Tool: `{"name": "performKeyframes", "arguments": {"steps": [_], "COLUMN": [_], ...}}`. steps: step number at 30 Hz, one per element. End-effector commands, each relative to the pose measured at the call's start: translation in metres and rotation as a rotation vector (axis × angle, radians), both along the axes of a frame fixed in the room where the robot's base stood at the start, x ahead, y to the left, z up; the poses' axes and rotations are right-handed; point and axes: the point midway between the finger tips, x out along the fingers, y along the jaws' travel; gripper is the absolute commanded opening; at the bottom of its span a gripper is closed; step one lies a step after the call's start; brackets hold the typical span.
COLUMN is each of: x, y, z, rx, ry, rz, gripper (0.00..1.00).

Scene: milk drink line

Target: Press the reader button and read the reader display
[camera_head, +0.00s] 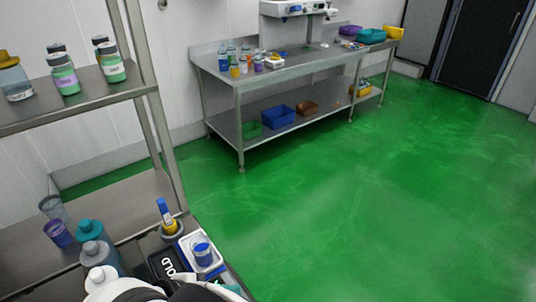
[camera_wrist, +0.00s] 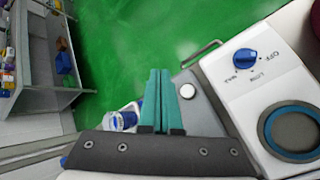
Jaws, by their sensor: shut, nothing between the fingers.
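My gripper (camera_wrist: 158,73) shows in the wrist view with its two teal fingers upright and side by side, shut and empty. A round white button (camera_wrist: 188,91) sits on a grey panel (camera_wrist: 207,116) just right of the fingertips. Whether this panel belongs to the reader I cannot tell, and I see no lit display or reading. I cannot tell whether the fingers touch the panel; the button is clear of them.
A white device with a blue knob (camera_wrist: 245,56) and a blue-edged ring (camera_wrist: 292,130) stands right of the panel. In the head view, bottles, a blue-lidded jar (camera_head: 203,254) and a black box (camera_head: 164,266) crowd the near bench. Green floor (camera_head: 350,200) lies open beyond.

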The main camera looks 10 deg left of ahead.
Motion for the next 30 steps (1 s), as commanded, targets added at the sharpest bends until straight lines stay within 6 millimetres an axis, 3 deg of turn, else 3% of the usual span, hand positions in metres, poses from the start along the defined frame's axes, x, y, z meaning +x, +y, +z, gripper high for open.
{"name": "performKeyframes", "arguments": {"steps": [3, 14, 30], "x": [-0.001, -0.001, -0.001], "y": [0.01, 0.01, 0.009], "z": [-0.003, -0.005, -0.076], "rx": [-0.019, -0.02, -0.02], "ry": [-0.006, -0.005, -0.005], "rz": [0.049, 0.05, 0.049], "gripper": [0.0, 0.0, 0.0]}}
